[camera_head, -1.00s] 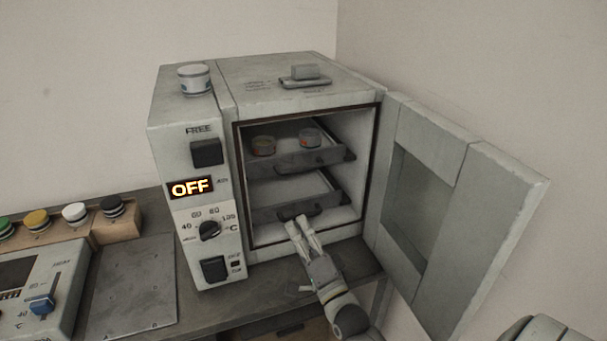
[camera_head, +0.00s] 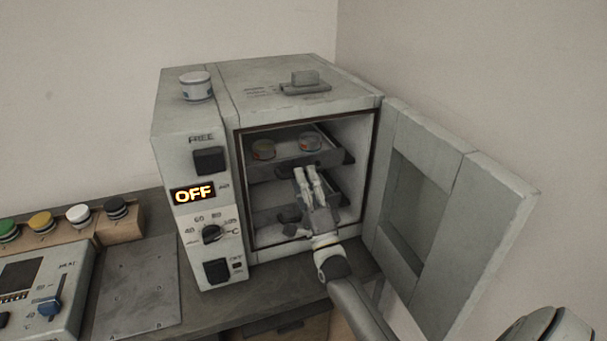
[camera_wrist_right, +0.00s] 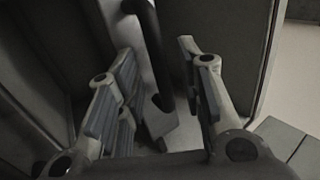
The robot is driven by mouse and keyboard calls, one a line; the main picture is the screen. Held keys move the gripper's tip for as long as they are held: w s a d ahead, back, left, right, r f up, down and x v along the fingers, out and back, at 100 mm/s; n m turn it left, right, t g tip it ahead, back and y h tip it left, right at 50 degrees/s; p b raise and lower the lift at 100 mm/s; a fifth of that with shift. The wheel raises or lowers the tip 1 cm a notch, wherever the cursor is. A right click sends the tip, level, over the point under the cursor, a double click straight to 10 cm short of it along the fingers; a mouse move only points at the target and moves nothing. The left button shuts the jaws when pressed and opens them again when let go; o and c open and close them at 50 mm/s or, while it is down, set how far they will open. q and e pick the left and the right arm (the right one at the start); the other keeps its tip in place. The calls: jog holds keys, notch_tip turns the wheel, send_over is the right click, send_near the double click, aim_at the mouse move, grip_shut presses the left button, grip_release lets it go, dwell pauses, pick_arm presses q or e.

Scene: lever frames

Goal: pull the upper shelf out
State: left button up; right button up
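My left gripper is not in view.
The oven door (camera_head: 440,190) stands open on the right, beside my right arm. The lower shelf (camera_head: 262,217) is below, partly hidden by my gripper. The control panel (camera_head: 208,200) reads OFF. A white jar (camera_head: 196,86) stands on top. Coloured buttons (camera_head: 40,221) are at the left.

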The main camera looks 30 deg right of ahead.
jog(key=shift+w+d+r, duration=0.1)
jog(key=shift+w+r, duration=0.1)
jog(key=shift+w, duration=0.15)
jog(key=shift+c, duration=0.2)
grip_shut()
jog(key=shift+s, duration=0.1)
